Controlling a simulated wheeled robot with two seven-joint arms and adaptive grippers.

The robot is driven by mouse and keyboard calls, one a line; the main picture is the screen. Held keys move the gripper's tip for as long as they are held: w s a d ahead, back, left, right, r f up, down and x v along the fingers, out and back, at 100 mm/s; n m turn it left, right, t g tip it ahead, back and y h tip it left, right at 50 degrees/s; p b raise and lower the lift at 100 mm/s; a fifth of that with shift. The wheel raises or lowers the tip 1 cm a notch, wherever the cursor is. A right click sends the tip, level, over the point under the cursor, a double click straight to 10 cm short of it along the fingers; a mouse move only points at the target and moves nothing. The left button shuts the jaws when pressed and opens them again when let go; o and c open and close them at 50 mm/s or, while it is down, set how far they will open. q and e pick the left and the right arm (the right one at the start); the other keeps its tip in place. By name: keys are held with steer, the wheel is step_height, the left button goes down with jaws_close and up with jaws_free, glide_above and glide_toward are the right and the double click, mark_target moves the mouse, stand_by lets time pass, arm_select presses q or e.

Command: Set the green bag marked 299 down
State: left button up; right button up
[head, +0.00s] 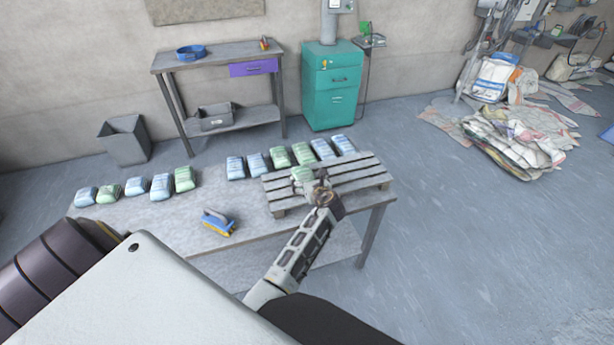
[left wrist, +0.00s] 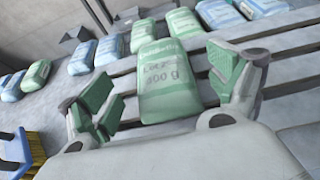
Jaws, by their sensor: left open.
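A green bag (head: 302,174) lies on the slatted pallet (head: 352,178) at the right end of the table. In the left wrist view this green bag (left wrist: 163,72) lies flat on the slats with its printed label facing up; "400 g" can be read, but the lot number is too blurred to read for sure. My left gripper (head: 322,192) is at the pallet, over the near end of the bag. Its fingers are open, one on each side of the bag with gaps between. The gripper hides part of the bag in the head view. My right gripper is not in view.
Several blue and green bags stand in a row behind the pallet, with another group at the table's left (head: 162,186). A blue and yellow brush (head: 218,222) lies on the table (head: 255,222). The pallet's right part is bare. A teal cabinet (head: 332,85) stands behind.

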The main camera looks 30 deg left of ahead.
arm_select(q)
steer(key=shift+s+d+r+p, duration=0.3)
steer(key=shift+d+p, duration=0.05)
steer(key=shift+d, duration=0.05)
steer(key=shift+s+d+r+p, duration=0.2)
steer(key=shift+s+d+p, duration=0.15)
steer(key=shift+p, duration=0.1)
steer(key=p+v, duration=0.5)
steer(key=v, duration=0.1)
steer(key=shift+s+d, duration=0.2)
steer(key=shift+d, duration=0.1)
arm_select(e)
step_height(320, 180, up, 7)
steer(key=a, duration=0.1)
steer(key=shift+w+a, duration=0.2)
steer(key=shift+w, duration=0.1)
arm_select(q)
steer(key=shift+r, duration=0.1)
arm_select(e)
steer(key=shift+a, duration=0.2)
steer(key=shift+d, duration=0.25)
